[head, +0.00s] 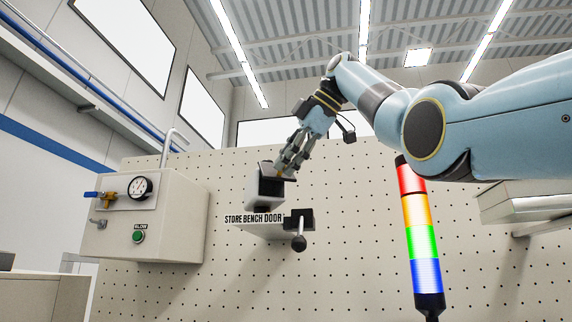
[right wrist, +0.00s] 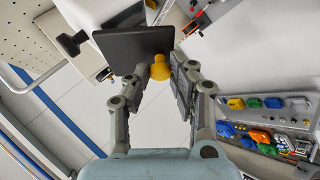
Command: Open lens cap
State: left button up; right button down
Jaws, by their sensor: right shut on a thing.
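A small white and black box (head: 267,190) is mounted on the pegboard above the label "STORE BENCH DOOR". A dark flat plate, which looks like the lens cap (head: 288,177), is at its upper edge; it also fills the top of the right wrist view (right wrist: 132,46). A yellow knob (right wrist: 160,69) shows at the plate's lower edge, between my fingertips. My right gripper (head: 287,165) is shut on the lens cap at this knob, reaching down from above. The exact finger contact and the cap's hinge are hard to make out. My left gripper is not in view.
A black lever with a round knob (head: 299,242) sticks out just below right of the box. A gauge panel (head: 150,215) is at the left, and a lit stack light (head: 421,225) stands at the right.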

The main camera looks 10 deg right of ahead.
jog(key=shift+r+g, duration=0.4)
jog(key=shift+r, duration=0.2)
dwell(0.3)
jog(key=c, duration=1.1)
grip_release()
jog(key=shift+s+f, duration=0.1)
jog(key=shift+c, duration=0.2)
jog(key=shift+d, duration=0.1)
jog(key=v, duration=0.7)
jog(key=shift+r, duration=0.25)
